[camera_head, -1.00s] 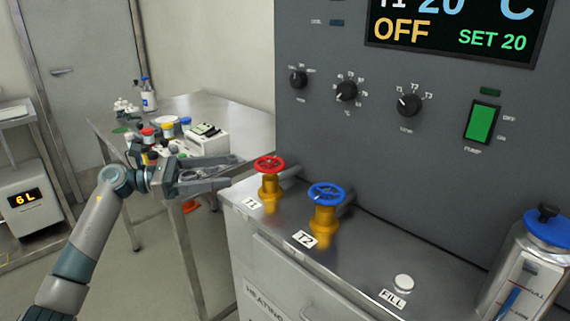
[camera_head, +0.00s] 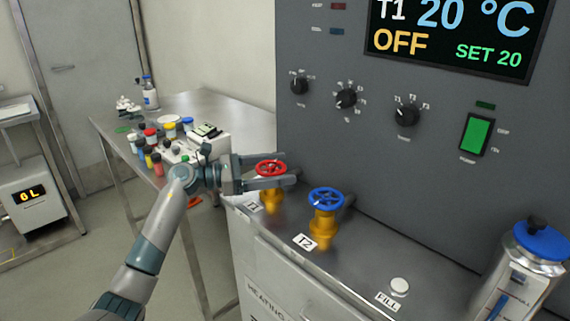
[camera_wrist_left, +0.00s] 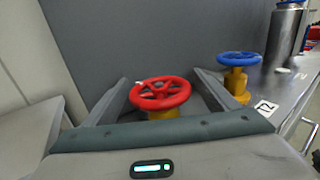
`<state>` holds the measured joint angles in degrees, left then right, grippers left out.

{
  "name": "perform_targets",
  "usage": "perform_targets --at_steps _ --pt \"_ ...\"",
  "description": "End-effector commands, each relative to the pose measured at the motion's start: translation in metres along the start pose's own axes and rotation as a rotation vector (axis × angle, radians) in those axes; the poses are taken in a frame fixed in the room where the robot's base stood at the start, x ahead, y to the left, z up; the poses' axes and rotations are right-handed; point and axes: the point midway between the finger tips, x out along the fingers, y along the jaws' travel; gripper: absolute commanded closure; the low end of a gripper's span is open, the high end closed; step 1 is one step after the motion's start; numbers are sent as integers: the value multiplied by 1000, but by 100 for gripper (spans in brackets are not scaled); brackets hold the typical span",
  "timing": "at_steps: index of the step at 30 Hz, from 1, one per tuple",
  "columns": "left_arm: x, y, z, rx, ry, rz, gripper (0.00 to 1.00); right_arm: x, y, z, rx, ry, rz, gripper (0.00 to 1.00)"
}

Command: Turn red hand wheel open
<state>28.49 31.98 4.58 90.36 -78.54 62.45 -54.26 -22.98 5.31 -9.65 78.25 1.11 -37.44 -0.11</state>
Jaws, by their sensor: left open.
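The red hand wheel (camera_head: 271,168) sits on a yellow valve body labelled T1 on the steel ledge. My left gripper (camera_head: 283,169) is open, with one finger on each side of the red wheel in the head view. In the left wrist view the red wheel (camera_wrist_left: 160,93) shows between the two spread fingers. I cannot tell whether a finger touches the rim. Part of the yellow body is hidden behind the near finger. My right gripper is not in view.
A blue hand wheel (camera_head: 326,198) on a yellow valve, labelled T2, stands close to the right. Behind rises the grey control panel (camera_head: 400,150). A FILL cap (camera_head: 399,287) and a blue-lidded canister (camera_head: 540,240) are further right. A steel table (camera_head: 225,112) with bottles stands at left.

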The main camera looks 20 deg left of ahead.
Motion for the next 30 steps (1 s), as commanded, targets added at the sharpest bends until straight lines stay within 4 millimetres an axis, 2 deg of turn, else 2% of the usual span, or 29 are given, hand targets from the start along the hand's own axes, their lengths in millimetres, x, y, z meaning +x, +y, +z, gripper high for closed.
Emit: perform_targets --at_steps 6,16,17,21,22,30 --pt "18 0 1 1 -1 -1 19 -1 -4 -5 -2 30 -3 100" --pt "20 0 0 1 0 0 19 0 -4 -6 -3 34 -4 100" --pt "20 0 0 1 0 0 22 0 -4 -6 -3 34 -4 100" --pt "20 0 0 1 0 0 55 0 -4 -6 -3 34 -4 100" --pt "20 0 0 1 0 0 60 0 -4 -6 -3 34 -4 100" --pt "20 0 1 1 0 7 60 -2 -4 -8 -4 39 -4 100"
